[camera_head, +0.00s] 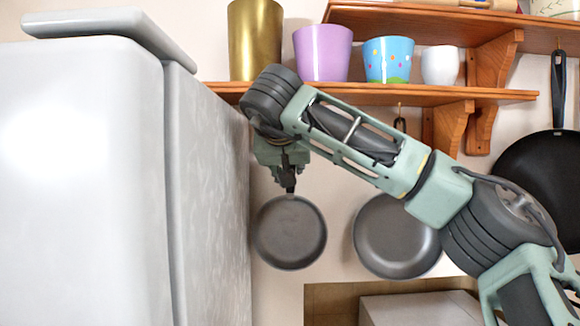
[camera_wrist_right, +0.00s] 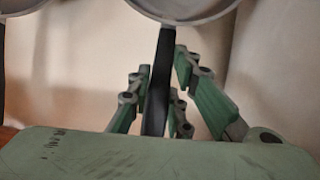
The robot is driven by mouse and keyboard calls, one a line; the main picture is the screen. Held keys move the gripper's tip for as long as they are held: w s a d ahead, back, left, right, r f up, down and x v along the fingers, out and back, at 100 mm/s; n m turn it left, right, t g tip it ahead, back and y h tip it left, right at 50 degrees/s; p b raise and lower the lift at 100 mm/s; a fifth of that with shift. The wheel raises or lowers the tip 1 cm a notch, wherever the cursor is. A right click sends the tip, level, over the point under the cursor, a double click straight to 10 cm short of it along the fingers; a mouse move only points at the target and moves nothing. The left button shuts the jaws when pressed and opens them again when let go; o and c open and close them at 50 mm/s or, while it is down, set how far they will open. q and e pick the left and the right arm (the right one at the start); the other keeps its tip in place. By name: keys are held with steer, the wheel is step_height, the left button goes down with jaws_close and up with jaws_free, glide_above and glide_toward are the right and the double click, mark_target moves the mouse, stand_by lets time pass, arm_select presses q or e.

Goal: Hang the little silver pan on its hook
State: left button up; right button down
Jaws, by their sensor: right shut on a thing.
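The little silver pan (camera_head: 290,234) hangs upright below my right gripper (camera_head: 288,184), close to the fridge's right side. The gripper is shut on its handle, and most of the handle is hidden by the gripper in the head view. In the right wrist view the dark handle (camera_wrist_right: 157,90) runs between the fingers (camera_wrist_right: 163,76), with the pan's rim (camera_wrist_right: 183,12) at the top. I cannot make out a free hook; the arm covers part of the shelf edge above the pan. My left gripper is not in view.
A larger grey pan (camera_head: 395,240) hangs to the right, below a hook (camera_head: 400,123), partly behind my arm. A black pan (camera_head: 548,165) hangs far right. Cups stand on the wooden shelf (camera_head: 500,94). The white fridge (camera_head: 90,180) fills the left. A grey box (camera_head: 415,308) is below.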

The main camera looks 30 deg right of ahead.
steer(key=c, duration=1.5)
jaws_free()
steer(key=shift+c, duration=0.2)
steer(key=shift+o, duration=0.5)
steer(key=o, duration=1.1)
steer(key=v, duration=1)
steer(key=shift+s, duration=0.1)
steer(key=shift+d, duration=0.1)
